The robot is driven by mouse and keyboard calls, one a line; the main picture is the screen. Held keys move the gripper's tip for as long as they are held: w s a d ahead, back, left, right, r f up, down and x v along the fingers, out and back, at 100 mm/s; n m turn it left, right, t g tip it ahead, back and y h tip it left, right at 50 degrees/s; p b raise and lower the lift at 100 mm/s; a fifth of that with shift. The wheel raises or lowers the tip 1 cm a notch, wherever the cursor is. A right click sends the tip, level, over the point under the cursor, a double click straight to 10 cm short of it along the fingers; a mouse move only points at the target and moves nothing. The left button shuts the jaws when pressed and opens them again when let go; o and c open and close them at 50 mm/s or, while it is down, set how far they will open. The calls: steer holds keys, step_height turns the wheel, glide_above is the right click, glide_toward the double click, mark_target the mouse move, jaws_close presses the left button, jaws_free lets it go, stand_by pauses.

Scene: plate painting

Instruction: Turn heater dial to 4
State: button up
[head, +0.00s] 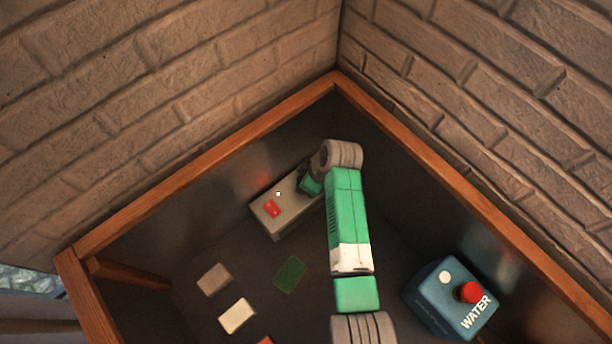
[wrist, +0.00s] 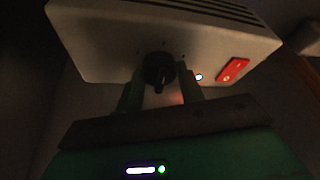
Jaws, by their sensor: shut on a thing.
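The heater is a pale grey box (head: 290,212) against the back left wall in the head view. It fills the top of the wrist view (wrist: 105,35). Its black dial (wrist: 158,68) is on the face towards my gripper, with small marks around it too dark to read. My gripper (wrist: 160,90) is shut on the dial, one green finger on each side. In the head view my arm hides the dial. A red rocker switch (wrist: 233,70) and a small lit white lamp (wrist: 198,77) sit right of the dial in the wrist view.
A blue WATER box (head: 447,297) with a red knob stands at the right. Grey (head: 214,279), white (head: 237,316) and green (head: 290,275) blocks lie at the lower left. Wood-edged walls meet in a corner behind the heater.

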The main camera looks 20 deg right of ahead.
stand_by(0.4)
steer(key=o, duration=1)
steer(key=shift+c, duration=0.2)
steer(key=p+v, duration=0.3)
steer(key=v, duration=0.5)
